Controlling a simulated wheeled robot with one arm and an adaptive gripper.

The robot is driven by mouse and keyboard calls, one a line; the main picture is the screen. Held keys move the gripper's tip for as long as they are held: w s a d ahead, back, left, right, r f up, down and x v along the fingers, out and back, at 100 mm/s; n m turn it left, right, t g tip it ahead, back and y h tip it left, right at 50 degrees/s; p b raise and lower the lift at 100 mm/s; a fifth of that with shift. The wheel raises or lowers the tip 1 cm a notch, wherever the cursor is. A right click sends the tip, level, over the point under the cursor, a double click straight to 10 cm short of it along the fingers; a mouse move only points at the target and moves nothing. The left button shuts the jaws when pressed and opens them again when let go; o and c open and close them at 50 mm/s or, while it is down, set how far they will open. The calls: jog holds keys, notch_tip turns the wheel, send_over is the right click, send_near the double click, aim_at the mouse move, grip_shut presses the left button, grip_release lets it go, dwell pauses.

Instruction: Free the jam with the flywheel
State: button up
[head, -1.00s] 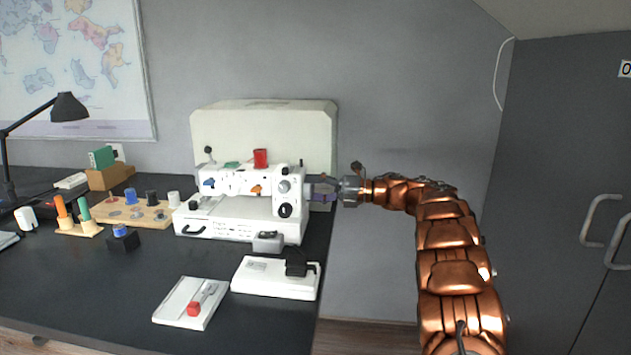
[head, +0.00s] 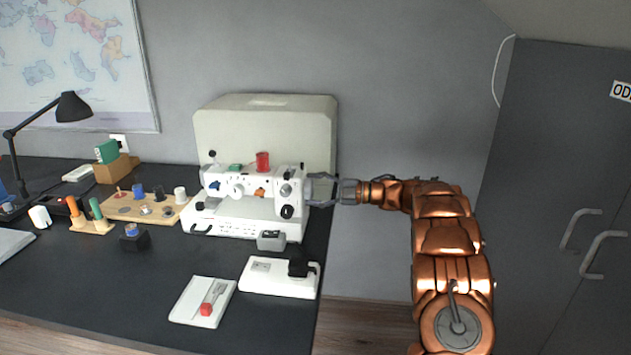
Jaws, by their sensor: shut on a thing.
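The white sewing machine (head: 240,228) stands near the back right of the dark desk, with a red thread spool (head: 262,161) on top. The flywheel is on its right end; my gripper's fingers cover most of it, so I cannot make out its shape. My gripper (head: 314,189) reaches in from the right, level with the upper body of the machine, and is shut on the flywheel. A dark round knob (head: 287,212) sits on the machine's front below and left of the fingers.
A pale case (head: 265,125) stands behind the machine. In front are a small grey box (head: 271,240), a white foot pedal (head: 268,277) and a white tray (head: 190,300) with a red-handled tool. A wooden spool rack (head: 150,217) is left. Open space lies right of the desk.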

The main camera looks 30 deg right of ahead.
jog(key=shift+r+m+p, duration=0.1)
jog(key=shift+m+p, duration=0.4)
jog(key=shift+m, duration=0.2)
jog(key=o, duration=1.1)
jog(key=shift+o, duration=0.2)
jog(key=v, duration=1.2)
